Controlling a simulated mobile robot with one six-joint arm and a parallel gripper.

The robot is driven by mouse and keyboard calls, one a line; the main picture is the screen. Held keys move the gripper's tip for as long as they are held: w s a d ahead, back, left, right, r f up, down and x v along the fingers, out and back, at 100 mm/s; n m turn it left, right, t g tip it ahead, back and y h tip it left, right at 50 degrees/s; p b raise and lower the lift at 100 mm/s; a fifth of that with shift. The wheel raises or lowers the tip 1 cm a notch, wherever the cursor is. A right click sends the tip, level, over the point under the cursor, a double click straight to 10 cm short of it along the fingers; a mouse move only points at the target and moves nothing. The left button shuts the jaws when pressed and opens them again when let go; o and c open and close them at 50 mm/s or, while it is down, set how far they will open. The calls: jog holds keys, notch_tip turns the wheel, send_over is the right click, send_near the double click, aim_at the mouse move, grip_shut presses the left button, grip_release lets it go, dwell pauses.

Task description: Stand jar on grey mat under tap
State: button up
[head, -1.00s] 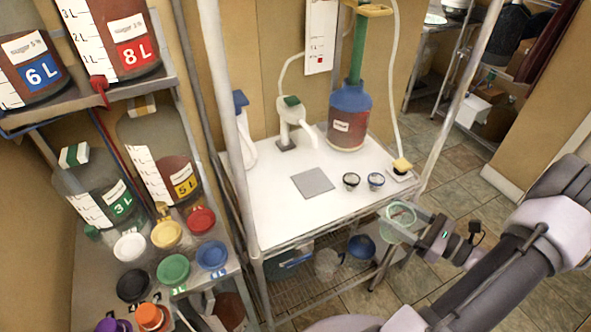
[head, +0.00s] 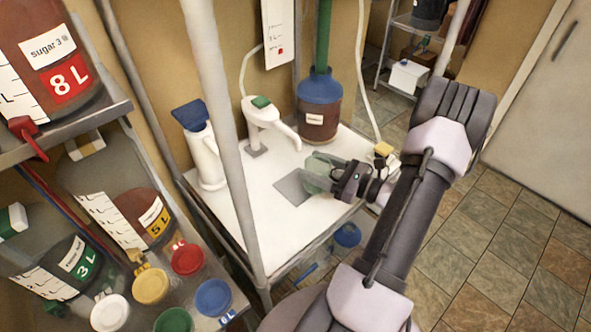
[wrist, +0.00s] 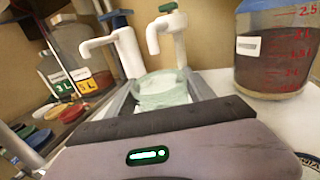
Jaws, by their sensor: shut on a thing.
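A clear greenish jar (head: 318,172) is held upright by my gripper (head: 328,174), at the right part of the grey mat (head: 292,187). In the wrist view the jar (wrist: 162,92) sits between both fingers of my gripper (wrist: 165,95), which are shut on it. I cannot tell whether the jar's base touches the mat. The white tap with a green top (head: 264,112) stands behind the mat, its spout pointing right and down. In the wrist view this tap (wrist: 170,35) is just beyond the jar.
A second white tap with a blue top (head: 203,145) stands to the left. A big blue-topped jug (head: 318,108) stands behind the jar. A metal post (head: 230,140) rises at the table's front left.

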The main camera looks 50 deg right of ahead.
jog(key=w+f, duration=0.1)
jog(key=w, duration=0.1)
jog(key=w+f+b, duration=0.1)
jog(key=w, duration=0.1)
jog(key=w+a+f, duration=0.1)
jog(key=shift+w+f+b, duration=0.3)
jog(key=shift+w+b, duration=0.1)
jog(key=shift+a, duration=0.1)
jog(key=shift+f, duration=0.15)
jog(key=o, duration=1.7)
